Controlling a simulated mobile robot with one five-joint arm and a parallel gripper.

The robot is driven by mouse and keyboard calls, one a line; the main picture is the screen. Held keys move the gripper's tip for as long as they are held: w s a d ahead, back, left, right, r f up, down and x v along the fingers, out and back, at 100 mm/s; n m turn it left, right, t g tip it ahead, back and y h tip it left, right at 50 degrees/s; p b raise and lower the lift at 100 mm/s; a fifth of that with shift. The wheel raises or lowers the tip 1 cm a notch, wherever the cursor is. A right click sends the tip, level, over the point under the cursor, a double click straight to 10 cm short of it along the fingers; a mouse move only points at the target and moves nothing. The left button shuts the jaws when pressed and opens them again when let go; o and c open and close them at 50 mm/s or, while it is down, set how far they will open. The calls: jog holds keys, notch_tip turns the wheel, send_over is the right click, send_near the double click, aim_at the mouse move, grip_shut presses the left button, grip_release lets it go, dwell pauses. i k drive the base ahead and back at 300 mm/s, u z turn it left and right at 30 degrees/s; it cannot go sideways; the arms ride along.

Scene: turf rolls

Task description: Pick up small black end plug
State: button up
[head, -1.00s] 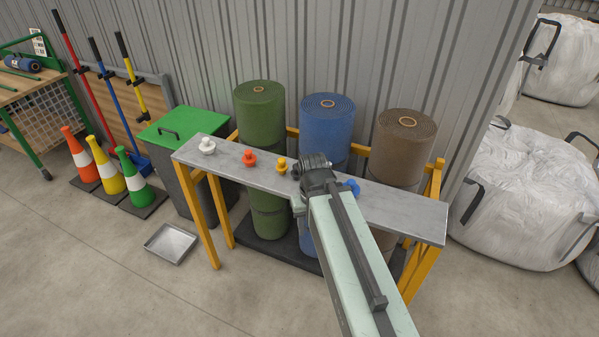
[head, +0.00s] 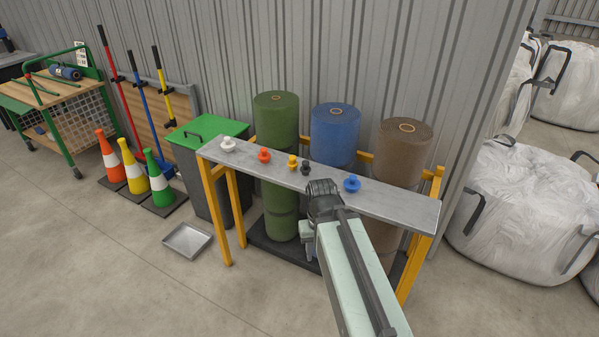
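The small black end plug (head: 306,167) stands on the grey shelf top (head: 410,205), just right of the yellow plug (head: 292,162). My gripper (head: 308,232) is at the end of my arm, in front of the shelf's near edge and apart from the black plug. The dark wrist joint hides most of it, and its fingers are too small and covered to read. No plug shows in it.
White (head: 228,144), orange (head: 264,155) and blue (head: 352,183) plugs stand on the same shelf. Green (head: 276,115), blue (head: 335,133) and brown (head: 403,150) turf rolls stand behind it. A metal tray (head: 187,241) lies on the floor at left.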

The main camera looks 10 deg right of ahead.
aim_at(305, 168)
jog(key=u, duration=3.7)
jog(key=k, duration=1.05)
jog(key=z, duration=0.95)
jog(key=i, duration=1)
jog(key=z, duration=0.05)
